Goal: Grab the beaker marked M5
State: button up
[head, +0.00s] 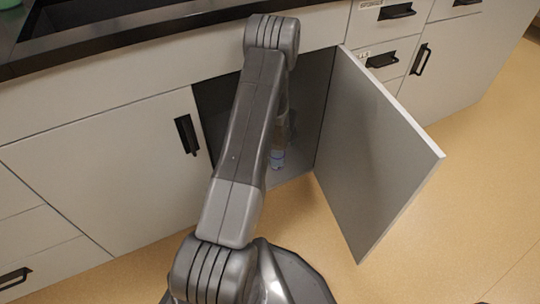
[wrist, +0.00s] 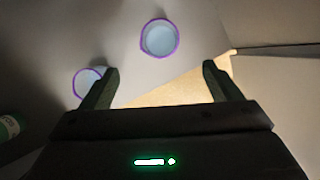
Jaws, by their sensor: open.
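In the wrist view, two round vessels with purple rims and pale blue insides are seen from above. One vessel (wrist: 159,38) is ahead of the gap between my fingers. The other vessel (wrist: 88,82) is at the left, partly hidden by my left finger. No M5 mark is readable on either, so I cannot tell which is the beaker named. My gripper (wrist: 160,82) is open, with nothing between its fingers. In the head view, a small clear and bluish vessel (head: 277,158) shows beside my arm inside the open cabinet; my gripper is hidden there.
The open cabinet door (head: 375,150) stands out at the right of my arm. A closed door (head: 110,170) is at the left, under the dark counter edge (head: 150,45). A green-and-white object (wrist: 10,128) lies at the left of the wrist view. Tan floor (head: 440,230) is clear.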

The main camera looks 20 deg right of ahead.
jog(key=n+b, duration=0.1)
jog(key=b, duration=0.1)
send_near(277, 155)
notch_tip(277, 155, down, 4)
jog(key=shift+w+f+b, duration=0.1)
jog(key=shift+f+b, duration=0.1)
jog(key=shift+b, duration=0.45)
jog(key=shift+w+f, duration=0.35)
jog(key=shift+f, duration=0.3)
jog(key=c, duration=1.1)
jog(key=shift+r, duration=0.2)
